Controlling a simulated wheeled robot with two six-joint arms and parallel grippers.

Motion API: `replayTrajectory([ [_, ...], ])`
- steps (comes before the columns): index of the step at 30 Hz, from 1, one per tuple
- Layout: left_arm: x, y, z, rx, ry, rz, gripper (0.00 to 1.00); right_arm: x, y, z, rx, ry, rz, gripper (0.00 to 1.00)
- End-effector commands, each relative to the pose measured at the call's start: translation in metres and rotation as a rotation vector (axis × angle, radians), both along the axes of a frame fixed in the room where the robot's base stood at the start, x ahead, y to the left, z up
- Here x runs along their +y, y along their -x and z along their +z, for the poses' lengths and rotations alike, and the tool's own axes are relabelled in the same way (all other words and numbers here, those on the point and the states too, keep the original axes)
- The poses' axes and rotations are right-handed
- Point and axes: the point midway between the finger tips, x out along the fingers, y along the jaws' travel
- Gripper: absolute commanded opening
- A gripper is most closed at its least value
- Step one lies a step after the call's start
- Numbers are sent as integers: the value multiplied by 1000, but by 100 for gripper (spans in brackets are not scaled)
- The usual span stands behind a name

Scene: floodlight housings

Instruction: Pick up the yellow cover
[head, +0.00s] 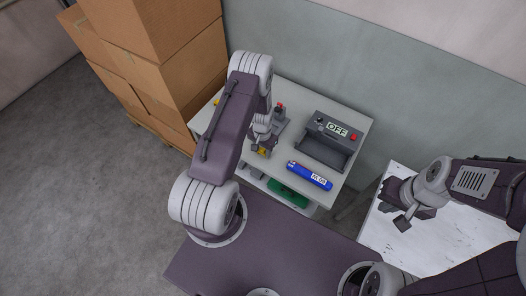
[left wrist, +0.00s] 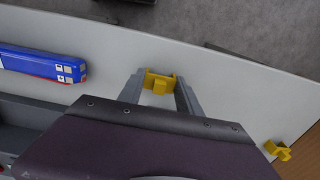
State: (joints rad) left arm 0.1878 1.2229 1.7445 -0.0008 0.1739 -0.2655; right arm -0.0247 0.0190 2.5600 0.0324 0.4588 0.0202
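One yellow cover (left wrist: 159,83) lies between the fingertips of my left gripper (left wrist: 160,88) in the left wrist view. The fingers flank it closely on both sides; I cannot tell whether they press on it. It also shows in the head view (head: 262,152) under my left gripper (head: 264,148), near the table's front edge. A second yellow piece (left wrist: 279,150) lies apart near the table edge; in the head view it shows (head: 216,101) at the table's left side. My right gripper (head: 402,207) is open and empty above a white surface at the right.
A blue labelled device (head: 310,175) lies right of my left gripper on the grey table (head: 292,95). A dark station with an OFF display (head: 333,139) stands behind it. A red-topped device (head: 280,112) stands behind the gripper. A green item (head: 288,194) is at the front. Cardboard boxes (head: 158,75) stand left.

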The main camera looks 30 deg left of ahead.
Motion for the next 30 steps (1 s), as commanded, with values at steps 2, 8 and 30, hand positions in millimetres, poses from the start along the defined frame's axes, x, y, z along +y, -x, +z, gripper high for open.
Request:
replayTrajectory([
  [2, 0, 0, 0, 0, 0, 0, 14, 0, 0, 0, 0, 0, 0, 0],
  [8, 0, 0, 0, 0, 0, 0, 12, 0, 0, 0, 0, 0, 0, 0],
  [30, -74, -13, 83, -4, 0, -7, 12, 0, 0, -28, 0, 0, 0, 0],
])
